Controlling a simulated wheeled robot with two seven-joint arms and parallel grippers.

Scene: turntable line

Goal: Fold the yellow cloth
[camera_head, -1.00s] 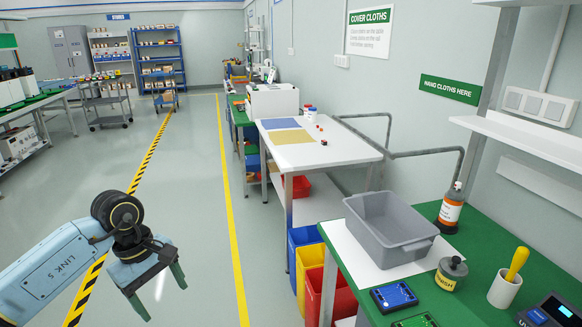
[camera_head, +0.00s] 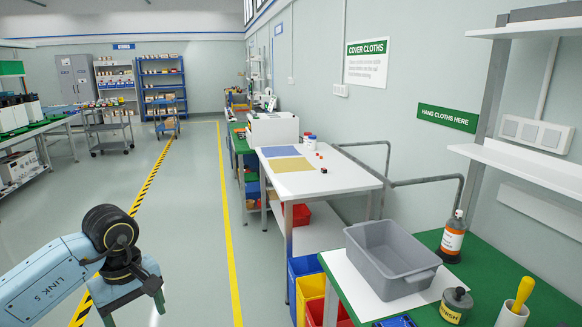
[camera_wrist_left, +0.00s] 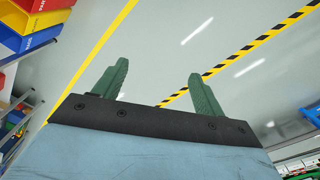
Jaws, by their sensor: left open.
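The yellow cloth (camera_head: 291,164) lies flat on the white table (camera_head: 335,178) at mid-distance in the head view. A blue cloth (camera_head: 281,151) lies flat just behind it. My left gripper (camera_wrist_left: 158,80) is open and empty in the left wrist view, with its two green fingers apart over the floor. My right gripper is not in view.
A grey bin (camera_head: 392,262) stands on the near green bench at the right. Small items sit on the white table beside the cloths. Wall rails (camera_head: 425,181) run right of that table. The floor aisle (camera_head: 190,215) is clear.

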